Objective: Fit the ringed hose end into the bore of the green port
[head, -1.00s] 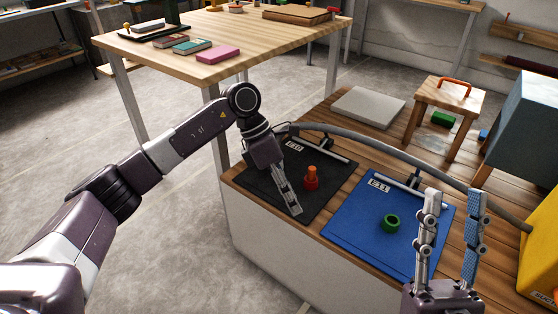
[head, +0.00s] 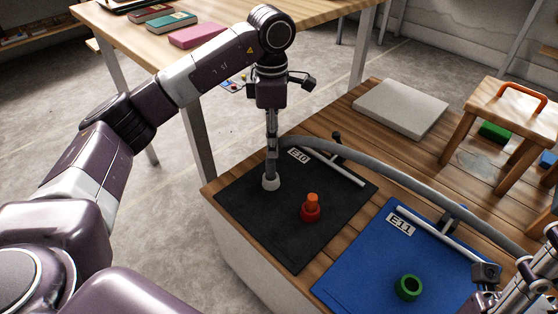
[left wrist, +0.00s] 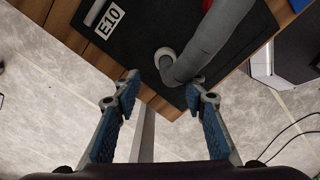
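The grey hose (head: 400,172) runs across the boards to the black mat. Its ringed end (head: 271,184), with a pale ring, is at the mat's left part. In the left wrist view the ringed end (left wrist: 163,55) lies beyond my fingertips, roughly between them. My left gripper (head: 271,150) points down over it; in the left wrist view its blue-padded fingers (left wrist: 162,88) are spread, with nothing gripped. The green port (head: 408,289), a ring with a dark bore, is on the blue mat. My right gripper (head: 510,285) is cut off at the lower right edge.
A red port (head: 310,212) with an orange piece in it stands on the black mat (head: 255,228), right of the hose end. The blue mat (head: 360,275) is mostly bare. A grey slab (head: 400,108) and a wooden stool (head: 515,112) are behind. A table (head: 290,15) stands at back left.

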